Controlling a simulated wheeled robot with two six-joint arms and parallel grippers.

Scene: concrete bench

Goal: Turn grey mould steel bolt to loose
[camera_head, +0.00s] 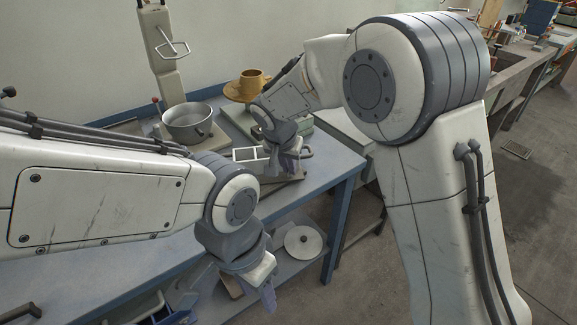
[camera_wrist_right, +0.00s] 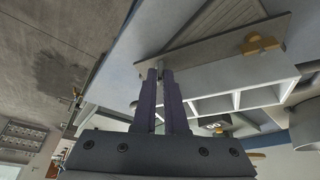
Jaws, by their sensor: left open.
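The grey mould (camera_head: 247,155) stands on the bench as a pale frame with open compartments. It also shows in the right wrist view (camera_wrist_right: 228,102) beyond the fingers, with a flat grey plate (camera_wrist_right: 215,45) beside it. My right gripper (camera_head: 291,163) is at the mould's right side, its fingers (camera_wrist_right: 161,75) close together around a thin grey steel bolt (camera_wrist_right: 161,88). Most of the bolt is hidden by the fingers. A brass wing-shaped piece (camera_wrist_right: 258,44) sits farther along the plate. My left gripper (camera_head: 268,293) is open and empty, low in front of the bench edge.
A metal pot (camera_head: 188,122) stands behind the mould, with a brown cup (camera_head: 251,82) on a tan dish farther right. A round white disc (camera_head: 303,242) lies on the lower shelf. My arms cover much of the bench; open floor lies right.

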